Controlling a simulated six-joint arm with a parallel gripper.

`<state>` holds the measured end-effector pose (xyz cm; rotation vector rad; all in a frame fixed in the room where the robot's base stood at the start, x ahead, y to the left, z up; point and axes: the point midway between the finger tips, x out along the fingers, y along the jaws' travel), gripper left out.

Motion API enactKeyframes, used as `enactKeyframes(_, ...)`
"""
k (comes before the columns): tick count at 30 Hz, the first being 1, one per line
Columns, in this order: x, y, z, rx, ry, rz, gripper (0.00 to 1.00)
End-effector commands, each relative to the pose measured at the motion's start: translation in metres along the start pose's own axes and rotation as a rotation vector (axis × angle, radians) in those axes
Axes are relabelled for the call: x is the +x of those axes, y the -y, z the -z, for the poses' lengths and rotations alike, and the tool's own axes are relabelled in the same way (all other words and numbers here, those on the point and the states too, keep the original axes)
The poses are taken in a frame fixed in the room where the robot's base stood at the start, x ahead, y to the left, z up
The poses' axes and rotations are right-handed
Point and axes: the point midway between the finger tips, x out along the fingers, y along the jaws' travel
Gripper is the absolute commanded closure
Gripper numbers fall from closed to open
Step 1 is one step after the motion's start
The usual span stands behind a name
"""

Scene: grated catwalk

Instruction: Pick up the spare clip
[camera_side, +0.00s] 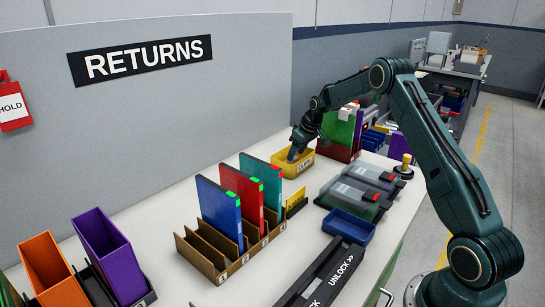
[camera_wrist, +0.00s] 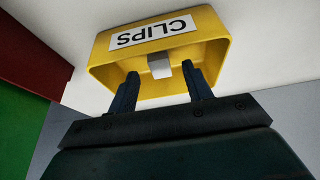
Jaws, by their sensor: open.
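The yellow bin labelled CLIPS (camera_side: 284,168) stands on the white bench toward the back. In the wrist view the bin (camera_wrist: 104,60) fills the top middle. A small pale grey block, which looks like the spare clip (camera_wrist: 161,69), is in the bin by the labelled wall. My gripper (camera_wrist: 159,78) is open, with its two dark fingers reaching into the bin. The clip shows between and just beyond the fingertips, with a gap visible on each side. In the side view my gripper (camera_side: 293,154) points down into the bin, and the clip is hidden.
A cardboard rack (camera_side: 215,262) with blue, red and teal cases stands in front. A dark red box with a green case (camera_side: 338,131) is close behind the bin. A blue tray (camera_side: 348,227) and grey-topped cases (camera_side: 358,190) lie to the right. Bare bench lies left of the bin.

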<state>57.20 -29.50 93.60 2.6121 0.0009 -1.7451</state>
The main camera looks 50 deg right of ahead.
Motion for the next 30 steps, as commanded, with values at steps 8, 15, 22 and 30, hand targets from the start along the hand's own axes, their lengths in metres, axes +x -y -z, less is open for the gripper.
enactKeyframes(8,0.031,0.001,0.002,0.0,0.002,0.001,0.5)
enactKeyframes(15,0.041,0.0,0.002,0.0,0.0,-0.001,0.5)
enactKeyframes(22,0.041,0.0,0.002,0.0,0.0,-0.001,0.5)
enactKeyframes(30,0.041,0.0,0.002,0.0,0.0,-0.001,0.6)
